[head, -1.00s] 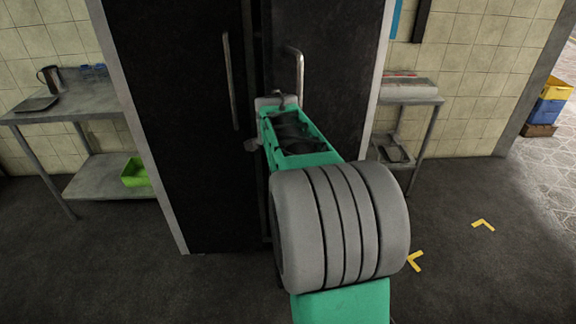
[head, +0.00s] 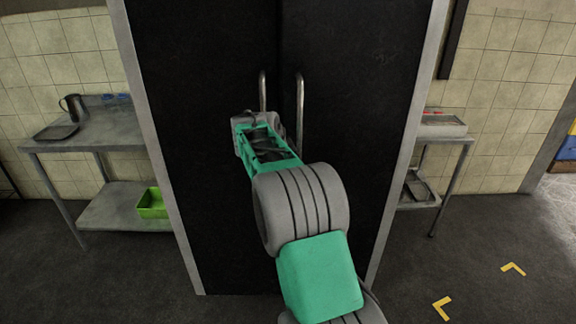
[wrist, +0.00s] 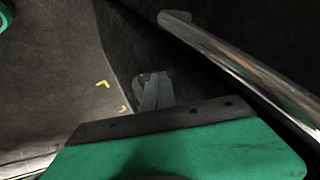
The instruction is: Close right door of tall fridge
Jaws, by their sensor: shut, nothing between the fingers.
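The tall fridge's right door (head: 350,130) is a dark panel with a vertical metal handle (head: 300,105) near its inner edge. In the head view it looks about level with the dark left door (head: 195,170), with a narrow seam between them; whether it is fully closed I cannot tell. The left door's handle (head: 262,90) is partly hidden by my arm. My gripper (wrist: 153,92) is shut and empty, close to a dark door surface. In the wrist view a metal handle (wrist: 235,65) runs diagonally to its right, apart from the fingers.
A metal table (head: 100,130) with a jug and a green bin (head: 152,203) stands left of the fridge. Another metal table (head: 440,137) stands right. The dark floor (head: 480,240) at right is clear, with yellow marks.

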